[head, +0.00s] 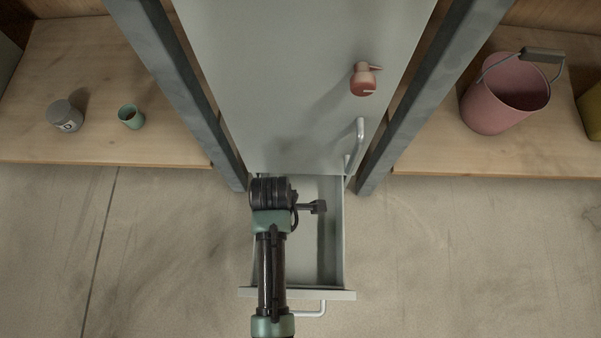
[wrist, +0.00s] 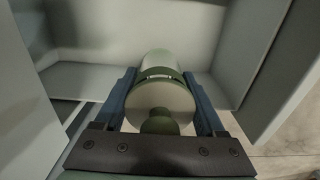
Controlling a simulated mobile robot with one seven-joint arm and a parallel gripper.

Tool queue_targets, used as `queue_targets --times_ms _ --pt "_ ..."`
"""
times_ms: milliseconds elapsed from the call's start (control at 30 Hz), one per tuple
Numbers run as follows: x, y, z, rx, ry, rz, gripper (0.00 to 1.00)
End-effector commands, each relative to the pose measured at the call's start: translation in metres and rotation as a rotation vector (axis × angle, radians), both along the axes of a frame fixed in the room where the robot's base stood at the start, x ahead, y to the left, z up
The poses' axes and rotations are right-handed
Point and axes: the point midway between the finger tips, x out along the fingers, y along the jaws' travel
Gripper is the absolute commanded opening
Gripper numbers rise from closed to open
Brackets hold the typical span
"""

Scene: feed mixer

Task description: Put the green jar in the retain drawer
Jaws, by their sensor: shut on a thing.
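The green jar (wrist: 158,101) is held in my gripper (wrist: 161,75) in the wrist view. It has a pale green body, a darker band and a round lid with a dark green knob facing the camera. The blue fingers are shut on its two sides. The retain drawer (head: 331,245) is pulled open below the cabinet in the head view, with a silver handle on its front. My wrist is over the left part of the drawer; it hides the jar and fingers there. I cannot tell whether the jar touches the floor.
The left shelf holds a grey jar (head: 66,117) and a small green cup (head: 131,117). A pink bucket (head: 500,100) stands on the right shelf.

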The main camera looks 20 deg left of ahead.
Motion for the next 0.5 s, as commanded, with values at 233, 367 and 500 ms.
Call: queue_targets --times_ms 233,367,500 --pt "0.000 0.000 -0.022 0.000 -0.001 0.007 0.04" --pt "0.000 0.000 -0.039 0.000 -0.001 0.007 0.04" --pt "0.000 0.000 -0.065 0.000 0.000 0.007 0.04"
